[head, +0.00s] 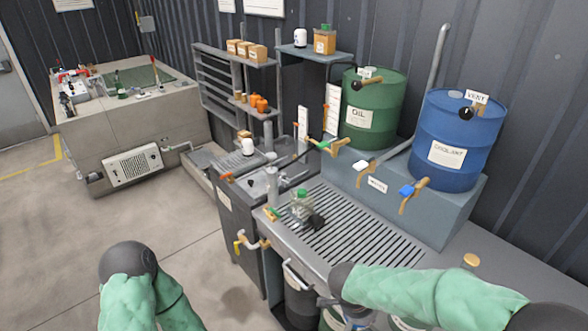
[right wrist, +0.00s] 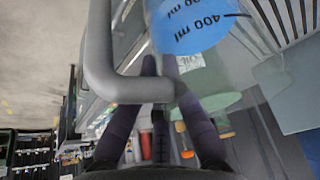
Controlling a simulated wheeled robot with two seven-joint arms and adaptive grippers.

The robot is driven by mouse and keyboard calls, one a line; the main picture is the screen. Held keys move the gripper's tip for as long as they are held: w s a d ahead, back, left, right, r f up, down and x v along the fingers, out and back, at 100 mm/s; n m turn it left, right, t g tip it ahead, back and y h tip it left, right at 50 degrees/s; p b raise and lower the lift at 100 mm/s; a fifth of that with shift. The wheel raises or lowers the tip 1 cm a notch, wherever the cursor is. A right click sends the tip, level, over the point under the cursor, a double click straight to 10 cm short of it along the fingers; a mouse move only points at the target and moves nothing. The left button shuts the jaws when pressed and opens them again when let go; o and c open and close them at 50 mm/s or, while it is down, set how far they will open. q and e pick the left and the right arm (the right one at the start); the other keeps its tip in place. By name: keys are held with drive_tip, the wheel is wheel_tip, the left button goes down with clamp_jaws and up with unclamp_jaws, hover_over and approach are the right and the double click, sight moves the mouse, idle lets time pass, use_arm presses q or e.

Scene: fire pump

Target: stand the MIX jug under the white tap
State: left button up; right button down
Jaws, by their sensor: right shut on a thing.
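In the right wrist view my right gripper (right wrist: 160,75) is shut on a thick grey bent handle (right wrist: 98,55). The handle seems to belong to a clear jug with "400 ml" marks and a blue patch (right wrist: 195,25). No MIX label can be read, and the jug's base is unclear. In the head view the white tap (head: 362,167) sits on the blue-grey stand between the green and blue taps, above the slatted drain bench. My right arm reaches in from the right, its hand not clearly visible. My left arm shows at lower left, its gripper out of view.
The slatted bench (head: 374,236) is mostly bare. A clear container with a green top (head: 300,204) and a small black item (head: 316,222) stand at its left end. A green drum (head: 371,112) and blue drum (head: 455,138) stand behind. A dark bin (head: 300,305) is below the front edge.

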drive_tip(key=shift+f+n+t, duration=0.3)
drive_tip(key=shift+n+t, duration=0.2)
drive_tip(key=shift+n, duration=0.6)
drive_tip(key=shift+w+f+n+y, duration=0.3)
drive_tip(key=shift+n, duration=0.3)
drive_tip(key=w+f+n, duration=0.1)
drive_tip(key=n, duration=0.1)
drive_tip(key=w+f+n+t+y, duration=0.1)
drive_tip(key=n, duration=0.2)
drive_tip(key=shift+w+a+f+y, duration=0.1)
drive_tip(key=shift+w+f+y, duration=0.1)
drive_tip(key=shift+y, duration=0.1)
drive_tip(key=n, duration=0.2)
drive_tip(key=w+f+n+y, duration=0.1)
drive_tip(key=n, duration=0.1)
drive_tip(key=w+f+n+t+y, duration=0.1)
drive_tip(key=shift+a+f+n, duration=0.15)
drive_tip(key=shift+a+n, duration=0.1)
drive_tip(key=shift+n, duration=0.15)
use_arm(q)
drive_tip(key=shift+s+f+b, duration=0.25)
drive_tip(key=shift+f+b, duration=0.7)
drive_tip(key=shift+b, duration=0.1)
use_arm(e)
drive_tip(key=shift+f, duration=1.05)
drive_tip(key=shift+r, duration=0.1)
use_arm(q)
drive_tip(key=shift+r, duration=0.1)
